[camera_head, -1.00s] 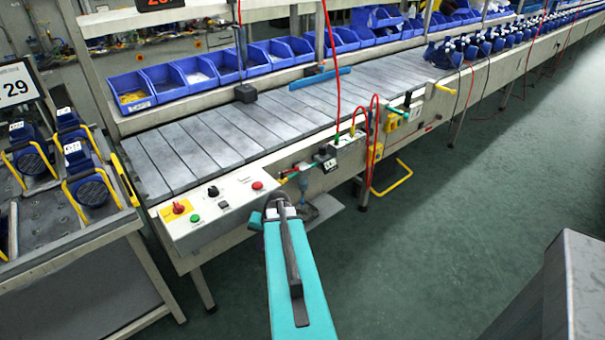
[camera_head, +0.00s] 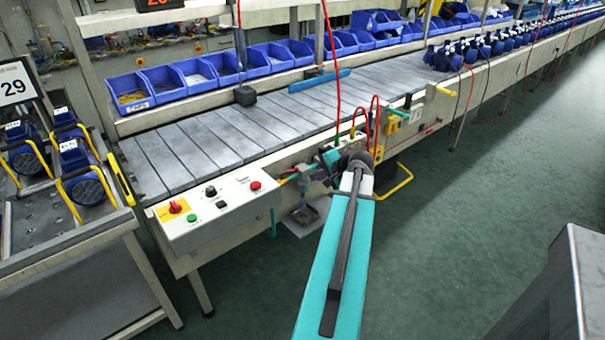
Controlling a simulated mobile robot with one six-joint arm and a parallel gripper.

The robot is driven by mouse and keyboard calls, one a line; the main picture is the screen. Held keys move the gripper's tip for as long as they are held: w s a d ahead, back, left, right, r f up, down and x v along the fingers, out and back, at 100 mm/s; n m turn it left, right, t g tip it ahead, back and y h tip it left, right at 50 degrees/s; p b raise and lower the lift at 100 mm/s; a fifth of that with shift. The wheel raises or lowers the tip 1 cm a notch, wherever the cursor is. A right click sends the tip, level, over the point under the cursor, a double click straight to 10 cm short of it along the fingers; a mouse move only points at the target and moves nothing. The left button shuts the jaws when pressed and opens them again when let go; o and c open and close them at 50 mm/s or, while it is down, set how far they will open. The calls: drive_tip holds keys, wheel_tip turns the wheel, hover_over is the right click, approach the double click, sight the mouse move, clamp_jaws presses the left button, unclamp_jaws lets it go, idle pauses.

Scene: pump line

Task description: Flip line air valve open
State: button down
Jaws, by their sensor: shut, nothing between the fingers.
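The air-line fittings (camera_head: 289,180), with small red, green and yellow parts, sit on the conveyor's front side just right of the control box.
The control box (camera_head: 212,211) with red, green and black controls stands left of the fittings. Red hoses (camera_head: 375,125) and a yellow bracket (camera_head: 398,180) are close to my arm on the right. A pump cart (camera_head: 75,250) stands at left.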

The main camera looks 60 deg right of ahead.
drive_tip(key=shift+s+d+r+m+t+h, duration=0.3)
drive_tip(key=shift+s+d+r, duration=0.4)
drive_tip(key=shift+d+r, duration=0.2)
drive_tip(key=shift+w, duration=0.1)
drive_tip(key=shift+w+r+p+x, duration=0.2)
drive_tip(key=shift+p+x, duration=0.1)
drive_tip(key=shift+x, duration=1.95)
drive_tip(key=shift+w+r+p+x, duration=0.1)
drive_tip(key=shift+r+p+x, duration=0.2)
drive_tip(key=shift+x, duration=1.9)
drive_tip(key=shift+w+r+p+x, duration=0.15)
drive_tip(key=shift+p+x, duration=0.2)
drive_tip(key=shift+x, duration=1.9)
drive_tip(key=shift+d, duration=0.2)
